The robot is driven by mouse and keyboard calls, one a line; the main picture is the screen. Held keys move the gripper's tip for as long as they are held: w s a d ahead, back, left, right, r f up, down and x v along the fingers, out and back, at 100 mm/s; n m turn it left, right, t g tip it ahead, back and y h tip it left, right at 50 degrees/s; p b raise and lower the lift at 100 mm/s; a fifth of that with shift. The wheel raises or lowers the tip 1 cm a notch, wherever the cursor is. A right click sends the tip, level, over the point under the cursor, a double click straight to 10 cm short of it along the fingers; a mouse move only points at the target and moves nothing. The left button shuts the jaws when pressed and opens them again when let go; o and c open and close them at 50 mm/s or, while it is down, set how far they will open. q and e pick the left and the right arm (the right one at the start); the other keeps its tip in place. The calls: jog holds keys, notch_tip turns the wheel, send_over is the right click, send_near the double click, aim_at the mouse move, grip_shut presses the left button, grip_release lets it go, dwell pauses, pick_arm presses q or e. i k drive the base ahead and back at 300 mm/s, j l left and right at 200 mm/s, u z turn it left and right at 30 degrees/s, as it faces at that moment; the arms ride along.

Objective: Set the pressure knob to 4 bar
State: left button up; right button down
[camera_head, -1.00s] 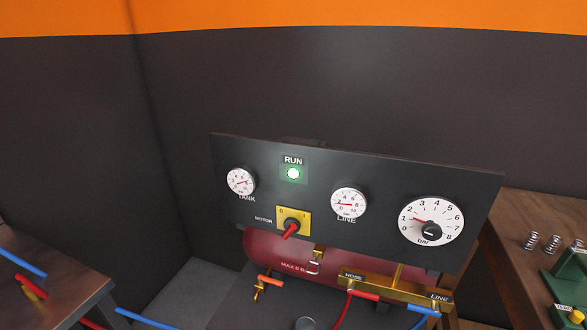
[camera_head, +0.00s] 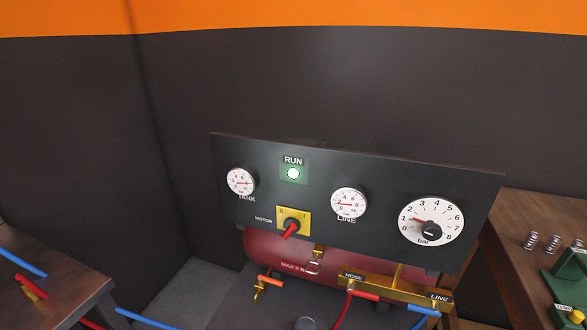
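The pressure knob (camera_head: 431,231) is a small black knob on a round white dial (camera_head: 446,218) at the right end of a dark panel. The dial is marked in bar, with numbers up to 8. The 4 is at the top of the dial. The white LINE gauge (camera_head: 349,202) is left of the dial, with its red needle nearly level. Neither of my grippers is in view, and nothing touches the knob.
A red tank (camera_head: 270,250) and brass pipe are below. Wooden benches stand left (camera_head: 60,270) and right (camera_head: 515,225).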

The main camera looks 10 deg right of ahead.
aim_at(431, 231)
jog(key=z, duration=1.35)
jog(key=j, duration=0.15)
jog(key=z, duration=0.05)
